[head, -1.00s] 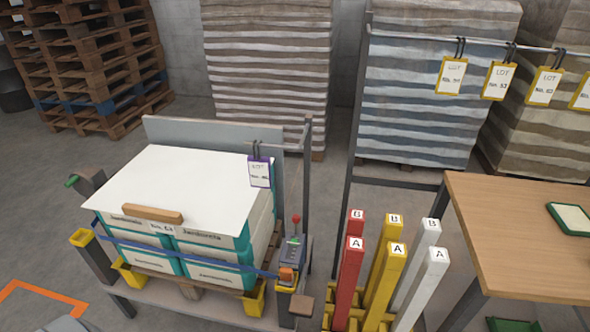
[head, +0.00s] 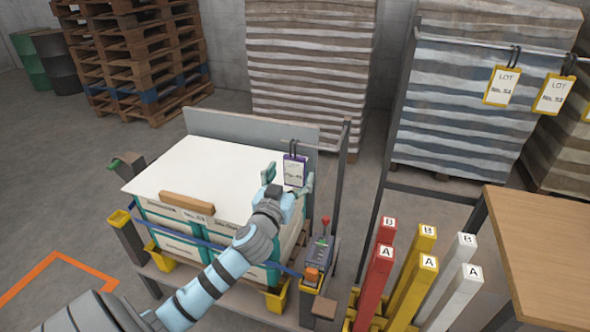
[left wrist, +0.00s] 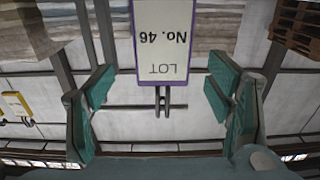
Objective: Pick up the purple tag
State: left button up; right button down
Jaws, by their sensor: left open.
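The purple tag (head: 294,170) is a white card in a purple frame, hanging from a dark hook on a rail at the stack's right rear corner. In the left wrist view the tag (left wrist: 163,40) appears upside down and reads "LOT No. 46". My left gripper (head: 288,178) is open, just in front of the tag. In the left wrist view its teal fingers (left wrist: 162,90) stand apart on both sides of the tag, with a gap on each side. My right gripper is not in view.
A control box with a red lever (head: 325,222) and upright red, yellow and white posts (head: 427,240) stand right. Yellow tags (head: 502,86) hang from another rail.

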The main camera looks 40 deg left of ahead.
aim_at(294, 168)
pick_arm(q)
jog(key=x, duration=0.5)
jog(key=shift+s+a+f, duration=0.1)
jog(key=shift+a+f, duration=0.05)
jog(key=shift+f, duration=0.05)
jog(key=shift+s, duration=0.1)
jog(key=c, duration=1.3)
jog(key=shift+r, duration=0.15)
